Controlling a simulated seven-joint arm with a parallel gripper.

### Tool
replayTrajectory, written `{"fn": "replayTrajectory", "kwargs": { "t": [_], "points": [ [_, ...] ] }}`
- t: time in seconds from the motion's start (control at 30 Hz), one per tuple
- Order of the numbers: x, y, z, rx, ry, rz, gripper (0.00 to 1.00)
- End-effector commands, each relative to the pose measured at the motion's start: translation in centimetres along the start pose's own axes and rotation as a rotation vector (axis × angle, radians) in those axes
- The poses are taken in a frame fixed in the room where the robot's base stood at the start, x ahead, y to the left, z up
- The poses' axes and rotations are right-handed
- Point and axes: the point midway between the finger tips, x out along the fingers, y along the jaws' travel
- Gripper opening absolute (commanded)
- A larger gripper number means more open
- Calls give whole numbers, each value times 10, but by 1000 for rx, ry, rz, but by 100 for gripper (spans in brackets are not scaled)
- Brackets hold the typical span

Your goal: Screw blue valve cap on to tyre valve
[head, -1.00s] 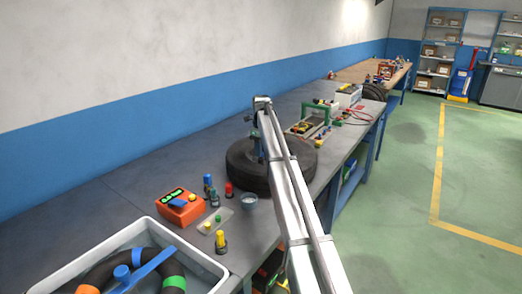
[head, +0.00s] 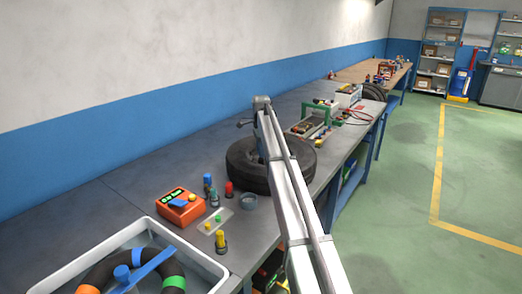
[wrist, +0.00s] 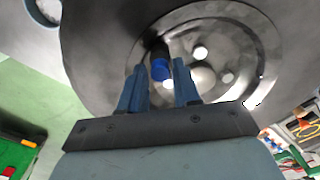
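The black tyre (head: 242,172) lies flat on the bench, and its grey metal wheel disc (wrist: 235,40) fills the upper part of the wrist view. The blue valve cap (wrist: 160,71) sits at the end of the dark tyre valve (wrist: 158,50), apparently in line with it. How far it is threaded on cannot be told. My gripper (wrist: 160,75) has its two blue fingers apart, one on each side of the cap, with a visible gap to it. In the head view my arm hides the fingers, the cap and the valve.
An orange gauge box (head: 181,207), small coloured bottles, a clear tray (head: 214,222) and a round dish (head: 250,201) stand left of the tyre. A water tub (head: 200,262) is at the near left. A green-framed rack (head: 320,118) stands beyond the tyre.

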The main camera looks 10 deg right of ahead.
Motion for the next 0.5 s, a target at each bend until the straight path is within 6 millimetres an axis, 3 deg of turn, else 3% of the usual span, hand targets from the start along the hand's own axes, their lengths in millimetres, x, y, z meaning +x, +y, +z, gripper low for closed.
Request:
{"fn": "replayTrajectory", "kwargs": {
  "t": [0.5],
  "points": [
    [0, 0, 0, -512, 2, 0, 32]
  ]
}}
